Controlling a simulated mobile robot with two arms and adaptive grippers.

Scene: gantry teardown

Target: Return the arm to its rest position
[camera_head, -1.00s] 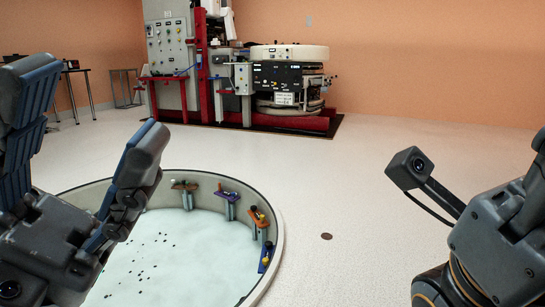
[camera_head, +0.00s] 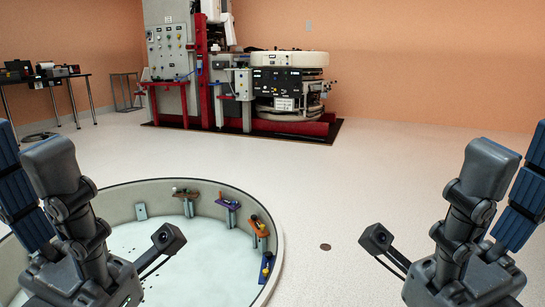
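My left gripper (camera_head: 27,145) is at the left edge, pointing up, with its blue and grey fingers apart and nothing between them. Its small wrist camera (camera_head: 168,238) sticks out to the right over the round pit. My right gripper (camera_head: 516,147) is at the right edge, also pointing up, with its grey and blue fingers apart and empty. Its wrist camera (camera_head: 376,239) sticks out to the left over bare floor. The two grippers stand at about the same height, nearly mirrored. Both arms are mostly out of the frame.
A round pit (camera_head: 272,225) with a pale rim and white bottom lies ahead on the left. Several small brackets with coloured parts stand along its inner wall. A red and grey machine (camera_head: 203,70) stands at the back wall. A black table (camera_head: 62,76) is far left. Floor ahead and right is clear.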

